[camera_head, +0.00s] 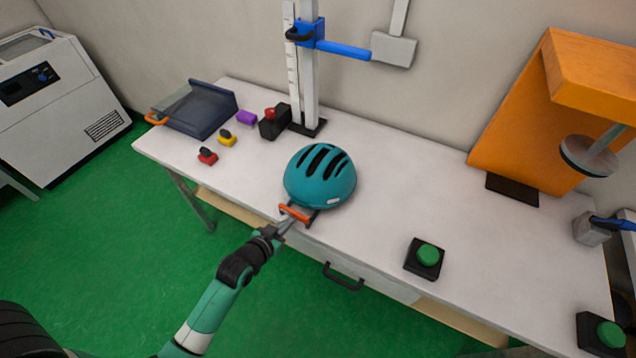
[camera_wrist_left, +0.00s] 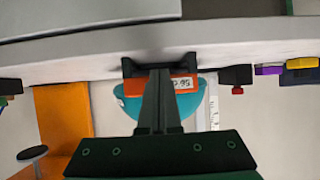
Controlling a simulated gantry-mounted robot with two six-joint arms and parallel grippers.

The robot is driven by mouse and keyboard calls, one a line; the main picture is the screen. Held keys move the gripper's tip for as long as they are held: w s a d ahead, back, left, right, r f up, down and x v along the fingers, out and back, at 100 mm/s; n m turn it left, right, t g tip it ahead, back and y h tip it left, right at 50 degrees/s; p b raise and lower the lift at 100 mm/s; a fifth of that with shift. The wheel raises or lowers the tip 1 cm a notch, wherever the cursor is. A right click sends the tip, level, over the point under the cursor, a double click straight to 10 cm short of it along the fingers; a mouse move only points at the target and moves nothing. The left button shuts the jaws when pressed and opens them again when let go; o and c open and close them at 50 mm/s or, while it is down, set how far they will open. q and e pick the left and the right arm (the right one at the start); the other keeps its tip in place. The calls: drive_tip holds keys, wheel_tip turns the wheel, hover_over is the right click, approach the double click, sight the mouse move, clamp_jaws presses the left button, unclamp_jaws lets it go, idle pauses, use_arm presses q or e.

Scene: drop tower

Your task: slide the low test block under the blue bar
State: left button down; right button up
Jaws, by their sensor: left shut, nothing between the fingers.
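My left gripper (camera_head: 284,227) is shut and empty at the table's front edge, its tips close to an orange piece (camera_head: 296,213) with dark side parts. In the left wrist view the shut fingers (camera_wrist_left: 158,75) overlap this orange piece (camera_wrist_left: 184,84), which bears a printed mark; whether they touch is unclear. Small red (camera_head: 208,156), yellow (camera_head: 228,138) and purple (camera_head: 246,118) blocks sit at the table's left; I cannot tell which is the low test block. The blue bar (camera_head: 343,49) juts right from the white upright post at the back. My right gripper is not in view.
A teal helmet (camera_head: 320,176) sits just beyond the left gripper. A black unit with a red knob (camera_head: 270,114) stands by the post, and a dark tray (camera_head: 208,112) lies at the left. A green button (camera_head: 428,255) is at front right; the table between is clear.

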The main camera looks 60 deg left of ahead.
sight(301, 203)
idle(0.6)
use_arm(q)
drive_tip(key=shift+w+a+b, duration=0.3)
drive_tip(key=shift+w+a, duration=0.25)
drive_tip(key=shift+w, duration=0.5)
drive_tip(key=shift+w+a+b, duration=0.3)
drive_tip(key=shift+w+a, duration=0.25)
drive_tip(key=shift+w, duration=0.45)
drive_tip(key=shift+w+a+b, duration=0.3)
drive_tip(key=shift+w+a, duration=0.25)
drive_tip(key=shift+w, duration=0.5)
drive_tip(key=shift+w+a+f+b, duration=0.1)
drive_tip(key=shift+w+a+b, duration=0.2)
drive_tip(key=shift+w, duration=0.2)
drive_tip(key=shift+w+a+b, duration=0.3)
drive_tip(key=shift+w, duration=0.35)
drive_tip(key=shift+w+a+b, duration=0.4)
drive_tip(key=shift+w+b, duration=0.1)
drive_tip(key=shift+w, duration=0.25)
drive_tip(key=shift+w+a+b, duration=0.4)
drive_tip(key=shift+w+b, duration=0.05)
drive_tip(key=shift+w, duration=0.3)
drive_tip(key=shift+w+a, duration=0.3)
drive_tip(key=shift+w, duration=0.15)
